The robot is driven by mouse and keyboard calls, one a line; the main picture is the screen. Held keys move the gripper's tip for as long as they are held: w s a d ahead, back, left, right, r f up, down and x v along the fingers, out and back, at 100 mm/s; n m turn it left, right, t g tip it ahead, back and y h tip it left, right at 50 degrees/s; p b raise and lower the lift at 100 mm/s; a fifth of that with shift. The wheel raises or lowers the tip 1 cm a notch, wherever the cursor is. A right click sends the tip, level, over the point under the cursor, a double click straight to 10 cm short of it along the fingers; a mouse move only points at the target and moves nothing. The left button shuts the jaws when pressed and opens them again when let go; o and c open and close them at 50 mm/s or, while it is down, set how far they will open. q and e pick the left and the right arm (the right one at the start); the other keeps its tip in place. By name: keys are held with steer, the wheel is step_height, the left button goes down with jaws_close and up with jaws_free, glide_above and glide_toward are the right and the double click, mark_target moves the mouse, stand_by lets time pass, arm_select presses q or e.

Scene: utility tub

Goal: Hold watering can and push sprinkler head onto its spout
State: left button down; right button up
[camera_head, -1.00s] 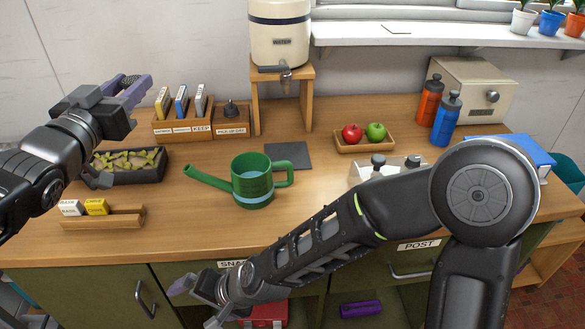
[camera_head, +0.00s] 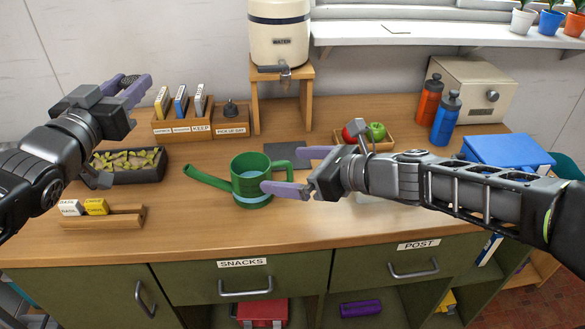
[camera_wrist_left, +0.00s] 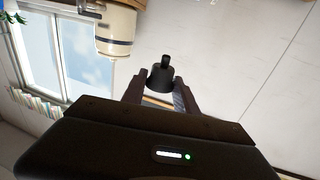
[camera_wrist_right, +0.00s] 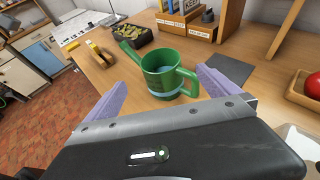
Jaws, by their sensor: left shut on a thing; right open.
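The green watering can (camera_head: 250,178) stands upright on the wooden counter, its spout pointing left and its handle right. It also shows in the right wrist view (camera_wrist_right: 165,75). My right gripper (camera_head: 283,170) is open at the can's handle side, its fingers spread to either side of the handle; I cannot tell whether they touch it. My left gripper (camera_head: 138,88) is raised at the upper left, shut on a small dark sprinkler head (camera_wrist_left: 160,82), which shows between its fingers in the left wrist view. The sprinkler head is apart from the spout.
A tray of yellowish pieces (camera_head: 107,177) and a small wooden rack (camera_head: 110,222) lie left of the can. A dark flat mat (camera_head: 283,150) lies behind it. A wooden fruit tray (camera_head: 385,146) and bottles (camera_head: 446,120) stand right. The counter before the can is clear.

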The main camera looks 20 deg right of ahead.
mark_target(259, 168)
steer(key=shift+w, duration=0.1)
stand_by(0.3)
steer(key=x, duration=1.2)
steer(key=shift+c, duration=0.4)
steer(key=c, duration=1.6)
